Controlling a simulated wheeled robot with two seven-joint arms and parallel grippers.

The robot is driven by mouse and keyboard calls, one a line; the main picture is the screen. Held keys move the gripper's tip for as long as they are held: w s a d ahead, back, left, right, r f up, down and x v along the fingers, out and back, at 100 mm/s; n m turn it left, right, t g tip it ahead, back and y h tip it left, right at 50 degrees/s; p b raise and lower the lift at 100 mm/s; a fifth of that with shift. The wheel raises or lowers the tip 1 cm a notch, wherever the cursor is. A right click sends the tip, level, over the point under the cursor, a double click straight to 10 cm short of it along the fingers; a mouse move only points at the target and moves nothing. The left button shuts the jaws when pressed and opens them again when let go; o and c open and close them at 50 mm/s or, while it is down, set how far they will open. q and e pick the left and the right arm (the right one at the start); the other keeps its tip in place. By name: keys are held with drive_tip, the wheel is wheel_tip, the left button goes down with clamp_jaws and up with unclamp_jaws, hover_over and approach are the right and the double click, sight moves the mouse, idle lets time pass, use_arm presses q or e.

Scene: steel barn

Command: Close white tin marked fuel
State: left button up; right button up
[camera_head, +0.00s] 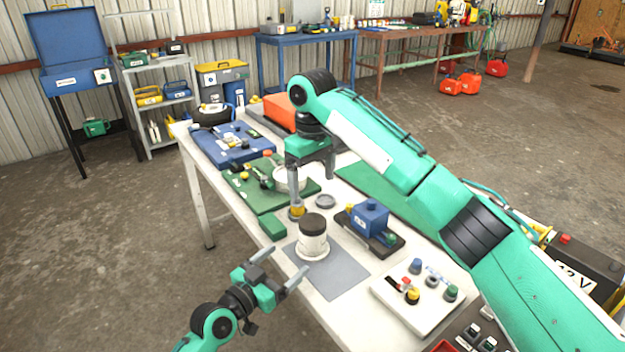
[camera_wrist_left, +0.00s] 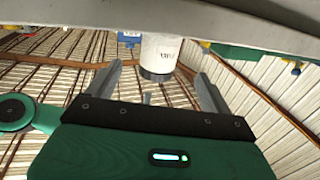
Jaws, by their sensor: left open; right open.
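The white tin (camera_head: 313,245) stands upright on a grey mat (camera_head: 345,272) at the table's near side. A dark cap (camera_head: 313,222) sits on its top; I cannot tell how firmly it is seated. In the left wrist view, which is upside down, the tin (camera_wrist_left: 160,50) shows dark lettering, with the dark cap (camera_wrist_left: 157,76) below it. My left gripper (camera_head: 282,264) is open and empty just beside the tin, its fingers pointing towards it. My right gripper (camera_head: 314,186) is open above the table behind the tin, one fingertip close to a small yellow-topped item (camera_head: 297,212).
A grey disc (camera_head: 325,201) lies behind the tin. A blue box on a dark base (camera_head: 369,218) stands to its right, and a white tray (camera_head: 418,310) with small caps is nearer. A green board (camera_head: 270,200) with parts lies behind left. My right arm crosses above the table.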

use_arm(q)
drive_tip(key=shift+v, duration=1.35)
